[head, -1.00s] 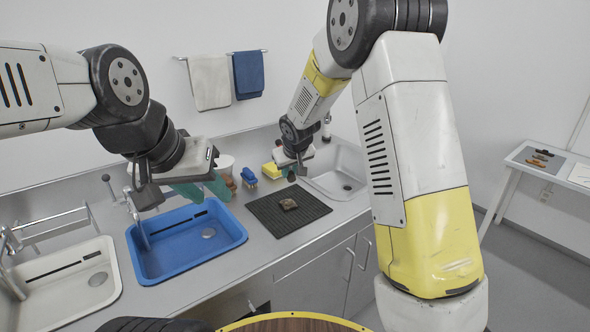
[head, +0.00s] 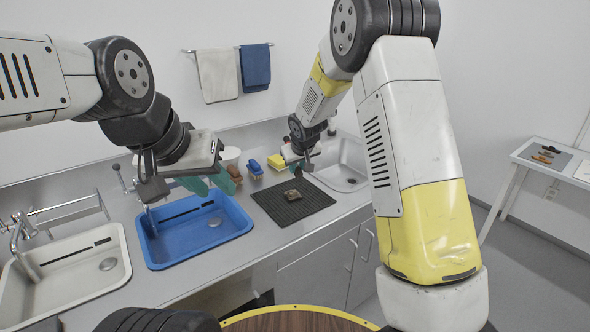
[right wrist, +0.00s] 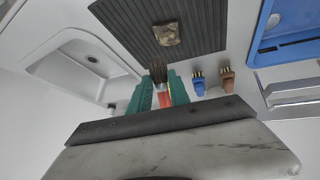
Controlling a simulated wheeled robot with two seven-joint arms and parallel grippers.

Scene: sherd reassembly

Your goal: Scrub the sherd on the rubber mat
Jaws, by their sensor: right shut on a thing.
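The sherd (head: 292,195) is a small brown, rough piece. It lies on the dark ribbed rubber mat (head: 318,204), and both show in the right wrist view, the sherd (right wrist: 166,34) near the top and the mat (right wrist: 207,22) around it. My right gripper (head: 298,170) is above the counter near the mat's back edge, apart from the sherd. The bristles point towards the mat. My left gripper (head: 208,184) is open and empty above the blue basin's back edge.
A blue basin (head: 228,216) is left of the mat, and a pale sink (head: 118,262) is further left. A steel sink (head: 345,178) is at right.

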